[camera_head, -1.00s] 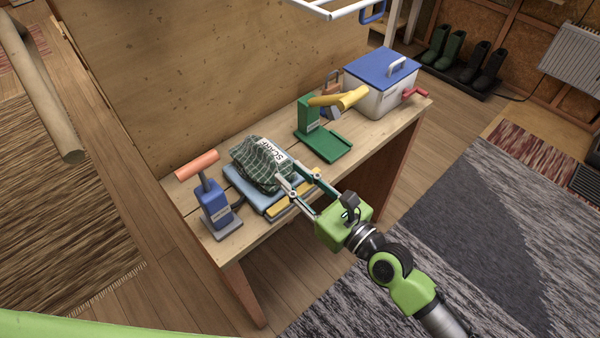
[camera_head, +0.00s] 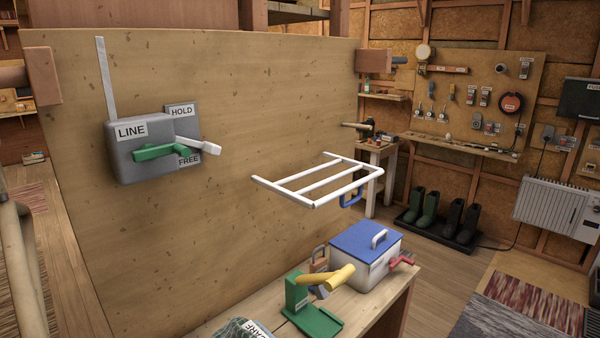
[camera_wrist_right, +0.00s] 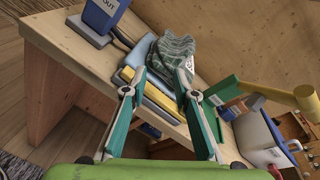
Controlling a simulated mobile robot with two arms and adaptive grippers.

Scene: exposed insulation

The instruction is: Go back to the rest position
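In the right wrist view, my right gripper (camera_wrist_right: 160,73) is open, its two green and grey fingers spread apart. Just beyond its fingertips, the grey-green checked scarf (camera_wrist_right: 174,48) lies crumpled on folded blue cloth (camera_wrist_right: 138,55) on the wooden bench (camera_wrist_right: 62,52). The right fingertip overlaps the scarf's label in the picture; I cannot tell if they touch. In the head view only the scarf's edge (camera_head: 238,328) shows at the bottom. Neither gripper is in the head view, and my left gripper is in no current view.
The bench also holds a green stand (camera_head: 312,312) with a yellow handle and a blue-lidded box (camera_head: 366,240). A white rack (camera_head: 318,180) juts from the wooden panel above. A grey lever box (camera_head: 150,160) is on the panel. Boots (camera_head: 452,220) stand on the floor behind.

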